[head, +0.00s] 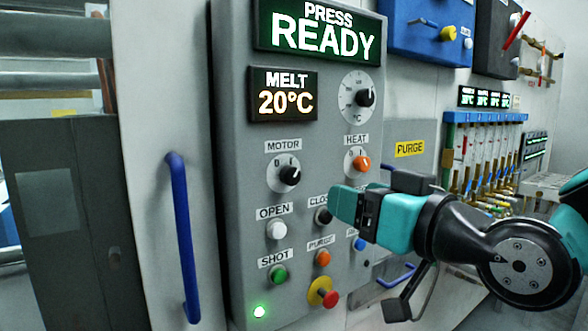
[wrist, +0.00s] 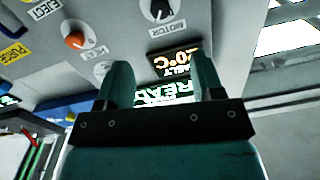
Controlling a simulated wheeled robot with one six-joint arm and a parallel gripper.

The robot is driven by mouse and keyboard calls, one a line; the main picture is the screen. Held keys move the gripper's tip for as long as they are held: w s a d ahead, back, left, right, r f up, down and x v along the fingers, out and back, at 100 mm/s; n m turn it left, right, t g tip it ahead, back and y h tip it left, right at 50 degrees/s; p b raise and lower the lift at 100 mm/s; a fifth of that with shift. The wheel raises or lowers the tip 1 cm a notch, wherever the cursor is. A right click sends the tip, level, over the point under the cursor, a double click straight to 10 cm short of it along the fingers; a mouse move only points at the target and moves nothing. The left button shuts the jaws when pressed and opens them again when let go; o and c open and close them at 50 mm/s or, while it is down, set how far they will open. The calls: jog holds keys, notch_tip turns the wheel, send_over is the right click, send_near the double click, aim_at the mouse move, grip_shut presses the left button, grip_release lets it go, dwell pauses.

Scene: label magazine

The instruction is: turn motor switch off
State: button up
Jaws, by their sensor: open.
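The motor switch (head: 290,175) is a black rotary knob under the MOTOR label on the grey control panel (head: 225,150). Its pale mark points up and right, towards the I side. It also shows upside down at the top of the wrist view (wrist: 162,10). My gripper (head: 345,203) is to the right of and below the switch in the head view, in front of the panel and apart from the switch. In the wrist view its two teal fingers (wrist: 163,78) stand apart with nothing between them. It partly hides the CLOSE label.
The orange HEAT knob (head: 361,163) sits right of the motor switch. Below are the white OPEN button (head: 277,229), green SHOT button (head: 279,275) and a red emergency button (head: 329,298). A blue handle (head: 183,238) stands left of the panel. The display (head: 318,30) reads PRESS READY.

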aim_at(294, 177)
jog(key=p+x, duration=1.3)
jog(key=p, duration=0.1)
jog(key=shift+w+r, duration=0.1)
jog(key=shift+r, duration=0.05)
jog(key=shift+w+a+f+p, duration=0.2)
jog(key=shift+w+a+p, duration=0.15)
jog(key=shift+w+a, duration=0.15)
jog(key=c, duration=0.9)
